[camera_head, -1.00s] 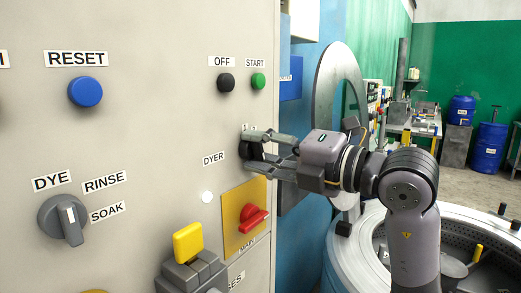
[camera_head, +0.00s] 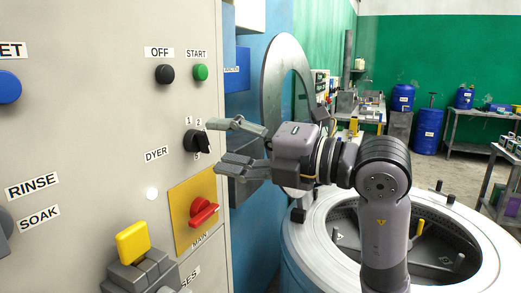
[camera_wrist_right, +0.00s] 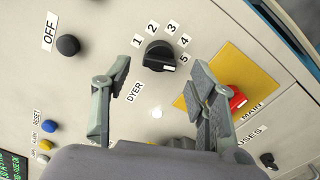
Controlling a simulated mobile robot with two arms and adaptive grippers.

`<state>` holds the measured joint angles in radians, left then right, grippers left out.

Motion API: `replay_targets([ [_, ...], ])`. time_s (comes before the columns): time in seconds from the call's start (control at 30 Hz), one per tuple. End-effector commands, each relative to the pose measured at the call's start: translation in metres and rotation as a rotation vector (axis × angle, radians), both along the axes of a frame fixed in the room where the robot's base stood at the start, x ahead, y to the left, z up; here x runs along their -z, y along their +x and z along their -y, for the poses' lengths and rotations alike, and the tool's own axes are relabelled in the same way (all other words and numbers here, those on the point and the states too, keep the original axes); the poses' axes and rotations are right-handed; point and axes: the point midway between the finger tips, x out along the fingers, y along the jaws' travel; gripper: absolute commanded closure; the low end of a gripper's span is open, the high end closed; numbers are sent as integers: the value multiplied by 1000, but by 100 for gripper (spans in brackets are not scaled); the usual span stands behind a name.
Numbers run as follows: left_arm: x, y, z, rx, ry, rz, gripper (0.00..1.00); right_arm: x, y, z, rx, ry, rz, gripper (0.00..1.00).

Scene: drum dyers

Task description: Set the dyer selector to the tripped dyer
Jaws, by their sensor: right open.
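The dyer selector is a small black knob (camera_head: 196,141) on the beige panel, with numbers around it and a DYER label (camera_head: 156,154) at its lower left. In the right wrist view the knob (camera_wrist_right: 158,56) shows whole, with numbers 1 to 5 around its upper right. Its white mark sits at the knob's lower right, nearest the 5. My right gripper (camera_head: 237,145) is open and empty, with its fingers just right of the knob and apart from it. My left gripper is not in view. No sign of which dyer tripped is readable.
A red MAIN switch (camera_head: 203,211) on a yellow plate sits below the selector, and a yellow-topped control (camera_head: 133,241) is lower left. The OFF (camera_head: 165,74) and START (camera_head: 200,72) buttons are above. A round drum machine (camera_head: 315,215) stands right of the panel.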

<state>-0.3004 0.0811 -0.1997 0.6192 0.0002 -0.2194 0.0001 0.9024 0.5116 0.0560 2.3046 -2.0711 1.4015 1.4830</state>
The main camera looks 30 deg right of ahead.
Motion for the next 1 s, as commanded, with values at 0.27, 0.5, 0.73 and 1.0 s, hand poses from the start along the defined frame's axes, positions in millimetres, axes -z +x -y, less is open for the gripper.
replay_targets([
  [0.27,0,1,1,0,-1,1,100,1,-45,35,3,-1,0,47],
  [0.5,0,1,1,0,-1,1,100,0,-60,46,0,-1,0,47],
  [0.73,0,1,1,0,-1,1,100,0,-61,47,0,-1,0,47],
  [1.0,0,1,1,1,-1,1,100,0,-61,47,0,-1,1,47],
])
